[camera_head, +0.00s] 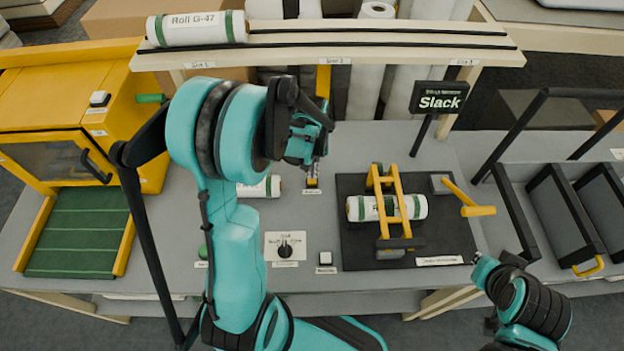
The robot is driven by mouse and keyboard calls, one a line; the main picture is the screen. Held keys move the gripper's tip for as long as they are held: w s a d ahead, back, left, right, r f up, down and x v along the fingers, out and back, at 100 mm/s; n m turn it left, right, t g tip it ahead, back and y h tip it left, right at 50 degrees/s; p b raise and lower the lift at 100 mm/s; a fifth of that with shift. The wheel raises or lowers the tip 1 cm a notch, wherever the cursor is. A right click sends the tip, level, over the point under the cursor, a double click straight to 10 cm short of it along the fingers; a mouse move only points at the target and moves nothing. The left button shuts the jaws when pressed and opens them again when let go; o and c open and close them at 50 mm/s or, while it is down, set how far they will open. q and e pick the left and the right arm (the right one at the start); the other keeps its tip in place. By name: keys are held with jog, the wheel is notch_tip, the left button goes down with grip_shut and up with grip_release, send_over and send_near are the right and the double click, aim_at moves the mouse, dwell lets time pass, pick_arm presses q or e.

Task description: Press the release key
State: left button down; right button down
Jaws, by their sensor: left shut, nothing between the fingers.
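Another pale key (99,98) sits on top of the yellow cabinet at the left. I cannot tell from the labels which is the release key. My left gripper (316,151) is shut and empty. It hangs over the back middle of the bench, beyond the front key in the picture and apart from it, near a yellow upright. My right arm shows at the lower right, but its gripper cannot be made out.
A selector knob (285,247) is left of the front key. A wadding roll (387,208) lies under a yellow frame on a black mat (451,240). A sign (440,101) reads "Slack". A shelf (400,40) at the back bears Roll G-47 (197,28). Another roll is partly hidden by my arm.

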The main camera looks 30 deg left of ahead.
aim_at(313, 181)
pick_arm(q)
notch_tip(313, 181, up, 6)
jog(key=p, duration=0.4)
dwell(0.5)
jog(key=s+d+r+m+t+b, duration=0.3)
jog(key=s+d+r+m+t, duration=0.3)
jog(key=s+d+r, duration=0.3)
jog(key=shift+s+d+r+t+b, duration=0.35)
jog(key=shift+s+d+t, duration=0.25)
jog(key=shift+s+d, duration=0.35)
jog(key=shift+s+a+f, duration=0.1)
jog(key=shift+a, duration=0.1)
